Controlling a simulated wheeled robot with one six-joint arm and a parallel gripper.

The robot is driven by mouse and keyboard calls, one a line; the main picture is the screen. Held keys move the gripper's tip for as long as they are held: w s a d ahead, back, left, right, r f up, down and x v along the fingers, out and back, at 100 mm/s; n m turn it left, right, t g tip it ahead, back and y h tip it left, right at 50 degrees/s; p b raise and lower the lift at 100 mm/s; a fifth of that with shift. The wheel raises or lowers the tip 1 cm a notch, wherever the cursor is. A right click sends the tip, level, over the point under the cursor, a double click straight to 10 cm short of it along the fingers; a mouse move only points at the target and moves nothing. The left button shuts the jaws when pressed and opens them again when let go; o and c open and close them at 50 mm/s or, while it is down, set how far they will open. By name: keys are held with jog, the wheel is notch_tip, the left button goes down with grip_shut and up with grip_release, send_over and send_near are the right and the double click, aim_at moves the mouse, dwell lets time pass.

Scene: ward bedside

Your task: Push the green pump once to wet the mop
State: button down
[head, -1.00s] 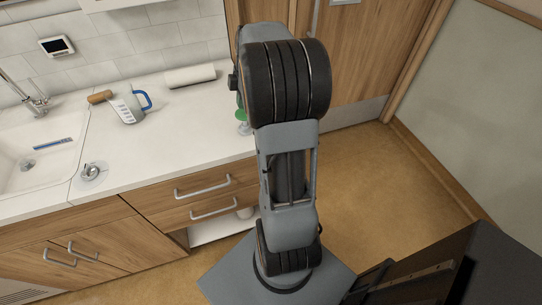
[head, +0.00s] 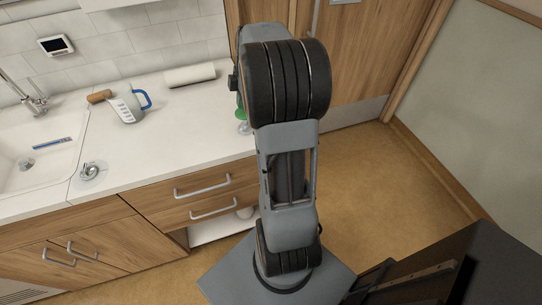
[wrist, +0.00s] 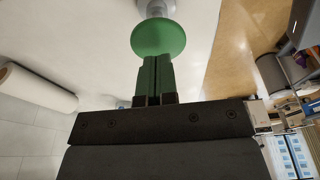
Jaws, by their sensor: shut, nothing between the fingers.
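The green pump shows in the wrist view as a round green disc (wrist: 158,34) on a pale grey neck, standing over the white counter. In the head view only a sliver of the green pump (head: 241,113) shows at the counter's right end, beside my arm. My gripper (wrist: 157,62) is shut and empty, its two greenish fingers side by side. The fingertips overlap the disc's near edge in the wrist view; I cannot tell whether they touch it. I cannot make out a mop in either view.
On the counter (head: 150,150) are a measuring jug (head: 128,106) with a blue handle and a white paper roll (head: 190,75). A sink (head: 35,150) lies at the left. Wooden drawers (head: 195,192) are below. The counter's middle is clear.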

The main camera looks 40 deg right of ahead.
jog(key=shift+f+b, duration=1.5)
jog(key=shift+f, duration=0.55)
jog(key=shift+r, duration=0.15)
jog(key=shift+r+p, duration=1.7)
jog(key=shift+r, duration=0.45)
notch_tip(320, 180, up, 6)
jog(key=p, duration=0.4)
